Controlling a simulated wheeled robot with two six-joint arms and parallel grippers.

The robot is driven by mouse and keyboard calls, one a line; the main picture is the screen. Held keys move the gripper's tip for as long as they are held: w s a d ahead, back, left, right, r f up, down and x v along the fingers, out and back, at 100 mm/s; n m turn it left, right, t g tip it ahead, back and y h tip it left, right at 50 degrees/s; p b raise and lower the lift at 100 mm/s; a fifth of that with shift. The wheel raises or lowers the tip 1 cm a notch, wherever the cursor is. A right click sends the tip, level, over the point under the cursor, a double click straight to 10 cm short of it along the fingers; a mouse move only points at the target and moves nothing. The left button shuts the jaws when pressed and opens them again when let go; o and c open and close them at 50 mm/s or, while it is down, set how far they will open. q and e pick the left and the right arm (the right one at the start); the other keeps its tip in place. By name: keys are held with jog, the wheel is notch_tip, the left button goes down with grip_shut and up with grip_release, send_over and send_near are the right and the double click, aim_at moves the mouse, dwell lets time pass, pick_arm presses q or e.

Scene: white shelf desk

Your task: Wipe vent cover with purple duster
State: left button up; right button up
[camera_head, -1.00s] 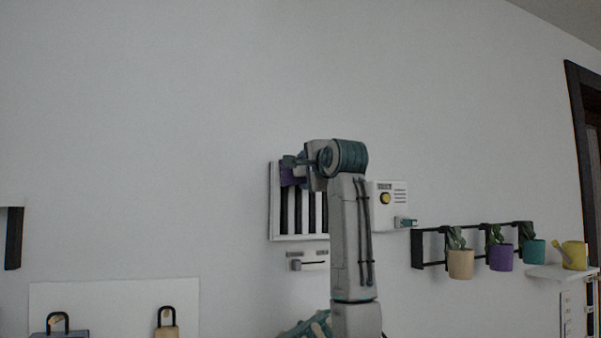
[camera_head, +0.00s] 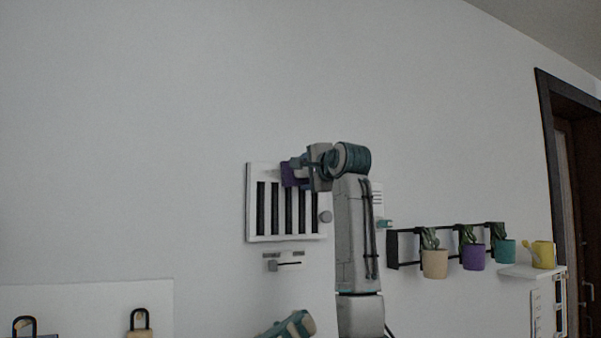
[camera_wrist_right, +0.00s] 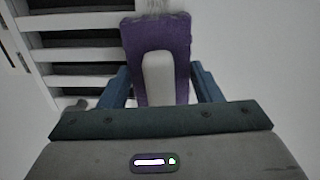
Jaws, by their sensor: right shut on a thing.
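The vent cover (camera_head: 251,205) is a white wall panel with dark vertical slots, left of my right arm in the head view. My right gripper (camera_head: 297,172) is at its upper right part. It is shut on the purple duster (camera_head: 287,174), which lies in front of the slots; I cannot tell if it touches them. In the right wrist view the duster (camera_wrist_right: 183,45) shows a pale grip between the blue fingers of my right gripper (camera_wrist_right: 160,88), and the vent's slats (camera_wrist_right: 85,55) lie behind it to the left.
A small latch fitting (camera_head: 285,264) sits below the vent. A white box, partly behind my arm, is to the right. Further right are a black rack (camera_head: 392,250) with potted plants and a shelf (camera_head: 517,271) with a yellow watering can (camera_head: 543,254). The wall above is clear.

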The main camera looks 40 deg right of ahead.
aim_at(292, 173)
jog(key=shift+s+d, duration=0.15)
jog(key=shift+d, duration=0.5)
jog(key=shift+s+d, duration=0.25)
jog(key=shift+d, duration=0.75)
jog(key=shift+d+f+b, duration=0.1)
jog(key=shift+d+b, duration=0.05)
jog(key=shift+b, duration=0.15)
jog(key=shift+w+a+b, duration=0.15)
jog(key=shift+w+a, duration=0.1)
jog(key=shift+a, duration=0.9)
jog(key=shift+w+a+b, duration=0.15)
jog(key=shift+w+a, duration=0.1)
jog(key=shift+a, duration=0.85)
jog(key=shift+w+a+b, duration=0.15)
jog(key=shift+w+a, duration=0.1)
jog(key=shift+a, duration=0.9)
jog(key=shift+w+a, duration=0.35)
jog(key=shift+a, duration=0.95)
jog(key=shift+w+a, duration=0.3)
jog(key=shift+a, duration=1.05)
jog(key=shift+w+a, duration=0.35)
jog(key=shift+a, duration=0.95)
jog(key=shift+s+d+b, duration=0.1)
jog(key=shift+b, duration=0.25)
